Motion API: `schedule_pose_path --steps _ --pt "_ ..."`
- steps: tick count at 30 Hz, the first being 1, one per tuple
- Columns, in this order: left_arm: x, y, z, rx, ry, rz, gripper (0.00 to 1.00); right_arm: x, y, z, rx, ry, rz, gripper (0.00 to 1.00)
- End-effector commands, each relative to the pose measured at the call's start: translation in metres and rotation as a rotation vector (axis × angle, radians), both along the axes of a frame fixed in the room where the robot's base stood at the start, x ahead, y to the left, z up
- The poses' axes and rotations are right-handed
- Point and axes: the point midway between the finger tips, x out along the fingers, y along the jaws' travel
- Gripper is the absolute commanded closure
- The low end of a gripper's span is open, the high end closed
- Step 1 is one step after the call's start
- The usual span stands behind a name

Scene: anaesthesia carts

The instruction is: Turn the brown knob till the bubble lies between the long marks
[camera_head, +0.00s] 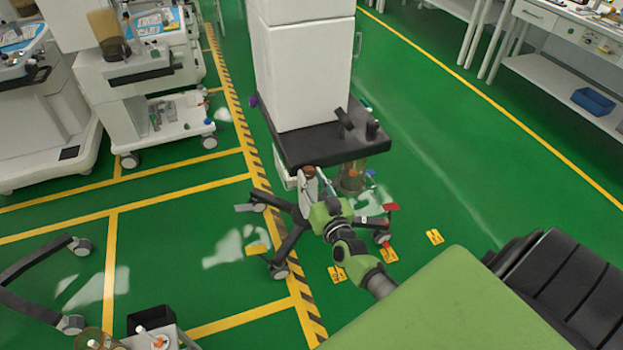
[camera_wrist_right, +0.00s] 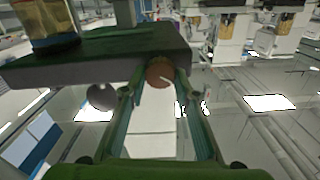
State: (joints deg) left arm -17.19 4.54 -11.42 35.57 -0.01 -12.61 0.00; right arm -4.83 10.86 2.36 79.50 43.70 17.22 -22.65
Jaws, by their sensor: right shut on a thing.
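The brown knob (camera_wrist_right: 160,72) shows in the right wrist view, round, with a pale line on its face. It sits at the edge of the cart's dark base (camera_wrist_right: 95,57). In the head view the knob (camera_head: 308,170) is a small brown spot at the front edge of the dark base (camera_head: 330,147). My right gripper (camera_wrist_right: 161,80) has one finger on each side of the knob and is shut on it; it also shows in the head view (camera_head: 314,178). I cannot make out the bubble or the long marks. My left gripper is out of view.
A tall white cart (camera_head: 305,75) stands on the dark base. A brownish clear jar (camera_head: 352,178) hangs beside my right gripper. Wheeled legs (camera_head: 288,248) spread below. More carts (camera_head: 150,80) stand at left, and a bench with a blue bin (camera_head: 593,101) at right.

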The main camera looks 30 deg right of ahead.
Motion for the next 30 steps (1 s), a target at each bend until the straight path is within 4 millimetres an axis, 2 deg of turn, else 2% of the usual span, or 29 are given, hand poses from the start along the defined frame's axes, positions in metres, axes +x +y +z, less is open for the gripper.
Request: schedule_pose_path --steps 18,30 --pt "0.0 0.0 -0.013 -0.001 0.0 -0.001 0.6 -0.001 -0.002 -0.002 0.543 -0.131 0.0 0.93" --pt "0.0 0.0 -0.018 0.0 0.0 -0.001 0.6 -0.001 -0.003 -0.002 0.741 -0.178 -0.001 0.93"
